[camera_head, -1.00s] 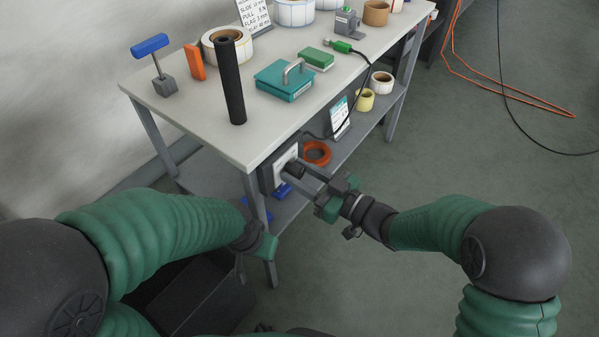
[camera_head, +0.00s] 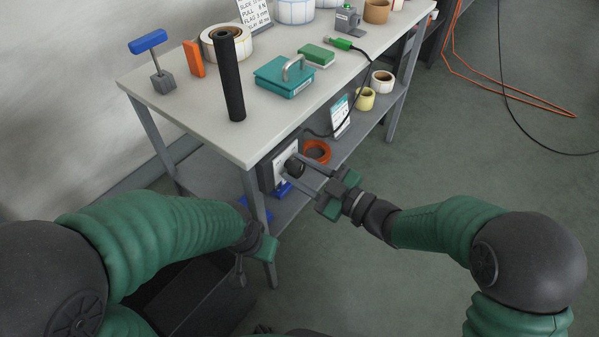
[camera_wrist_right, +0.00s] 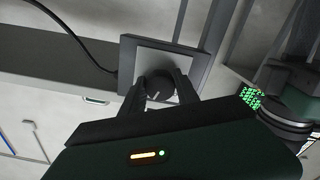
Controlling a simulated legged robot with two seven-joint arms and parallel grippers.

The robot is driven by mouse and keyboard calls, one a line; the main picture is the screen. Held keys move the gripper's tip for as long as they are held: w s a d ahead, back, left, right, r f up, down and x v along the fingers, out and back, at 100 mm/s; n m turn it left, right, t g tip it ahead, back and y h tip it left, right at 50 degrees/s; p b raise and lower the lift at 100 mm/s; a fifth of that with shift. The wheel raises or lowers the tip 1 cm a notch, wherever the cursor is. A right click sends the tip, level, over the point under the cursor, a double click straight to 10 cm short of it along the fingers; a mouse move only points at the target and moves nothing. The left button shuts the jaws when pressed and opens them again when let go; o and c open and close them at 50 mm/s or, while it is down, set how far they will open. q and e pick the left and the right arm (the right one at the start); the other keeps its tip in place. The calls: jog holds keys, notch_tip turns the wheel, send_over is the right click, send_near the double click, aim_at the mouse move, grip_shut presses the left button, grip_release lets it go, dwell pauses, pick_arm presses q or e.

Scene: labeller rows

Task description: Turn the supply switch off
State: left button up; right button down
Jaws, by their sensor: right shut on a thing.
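The supply switch is a black round knob (camera_head: 294,166) on a pale plate (camera_head: 279,167) in a grey box, fixed under the near end of the bench. In the right wrist view the knob (camera_wrist_right: 158,87) shows a light pointer mark on its face. My right gripper (camera_head: 299,172) has its two fingers on either side of the knob and is shut on it; the fingers also show in the right wrist view (camera_wrist_right: 160,90). My left gripper (camera_head: 251,257) hangs low in front of the bench leg, apart from the switch; its fingers are too unclear to judge.
The bench top (camera_head: 190,115) holds a black cylinder (camera_head: 229,75), a teal block with a handle (camera_head: 284,77) and label rolls. An orange ring (camera_head: 317,151) lies on the lower shelf beside the switch. A black cable runs by the switch.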

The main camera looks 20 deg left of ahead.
jog(key=n+b, duration=0.1)
jog(key=n, duration=0.1)
jog(key=shift+f+n, duration=0.15)
jog(key=shift+n, duration=0.25)
jog(key=n+b, duration=0.3)
jog(key=shift+f+n, duration=0.1)
jog(key=shift+n, duration=0.2)
jog(key=n+b, duration=0.3)
jog(key=shift+n+b, duration=1.25)
jog(key=shift+n, duration=0.55)
jog(key=c, duration=0.9)
grip_release()
jog(key=shift+r, duration=0.2)
jog(key=shift+d, duration=0.1)
